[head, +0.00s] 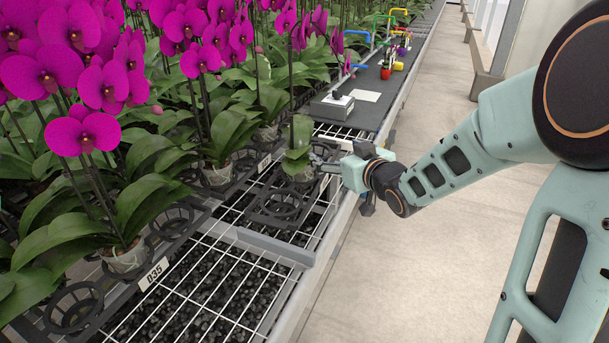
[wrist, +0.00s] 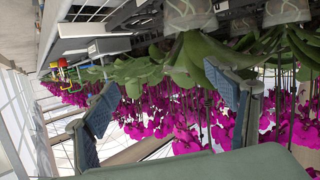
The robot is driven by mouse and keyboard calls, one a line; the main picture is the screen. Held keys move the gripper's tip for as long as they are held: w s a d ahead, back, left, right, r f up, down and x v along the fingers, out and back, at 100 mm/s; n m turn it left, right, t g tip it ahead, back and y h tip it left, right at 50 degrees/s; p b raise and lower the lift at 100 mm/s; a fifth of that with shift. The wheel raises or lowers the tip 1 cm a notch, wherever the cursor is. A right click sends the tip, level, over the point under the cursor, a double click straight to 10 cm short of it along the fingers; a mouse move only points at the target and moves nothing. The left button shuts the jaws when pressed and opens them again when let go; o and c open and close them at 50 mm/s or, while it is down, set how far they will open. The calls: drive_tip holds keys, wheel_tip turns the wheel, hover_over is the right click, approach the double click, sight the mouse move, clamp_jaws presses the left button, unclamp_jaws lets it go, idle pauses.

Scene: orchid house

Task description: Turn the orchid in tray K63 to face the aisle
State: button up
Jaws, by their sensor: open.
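A potted magenta orchid (head: 297,160) with broad upright leaves stands in a dark ring tray (head: 272,206) on the bench edge nearest the aisle. The tray's tag is too small to read, so I cannot confirm it is K63. My gripper (head: 319,166) is just right of this orchid, reaching in from the aisle side, with its fingers partly hidden. In the wrist view, the picture is upside down and my open gripper (wrist: 162,80) has its fingers wide apart. Pale pots (wrist: 190,14) and green leaves show beyond them; no stem is visibly held.
Dense orchids (head: 120,215) fill the left side; one tray tag reads D35 (head: 153,273). A grey box (head: 332,106) and white sheet (head: 364,95) lie on a dark board beyond, with coloured hoops (head: 384,22) farther back. The concrete aisle (head: 440,130) at right is clear.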

sight(307, 169)
drive_tip(key=s+a+f+y, duration=0.1)
drive_tip(key=s+a+f, duration=0.15)
drive_tip(key=a, duration=0.25)
drive_tip(key=shift+g, duration=0.4)
drive_tip(key=w+a+f+b, duration=0.1)
drive_tip(key=w+b, duration=0.1)
drive_tip(key=w+a+f+b, duration=0.1)
drive_tip(key=w+f+b, duration=0.1)
drive_tip(key=w, duration=0.1)
drive_tip(key=w+a+f+b, duration=0.1)
drive_tip(key=w+f+b, duration=0.1)
drive_tip(key=shift+w+a+f+b, duration=0.2)
drive_tip(key=shift+w+a+b, duration=0.15)
drive_tip(key=shift+x, duration=0.95)
drive_tip(key=shift+r, duration=0.15)
drive_tip(key=c, duration=1.2)
drive_tip(key=shift+r, duration=0.15)
drive_tip(key=shift+c, duration=0.9)
drive_tip(key=shift+r, duration=0.15)
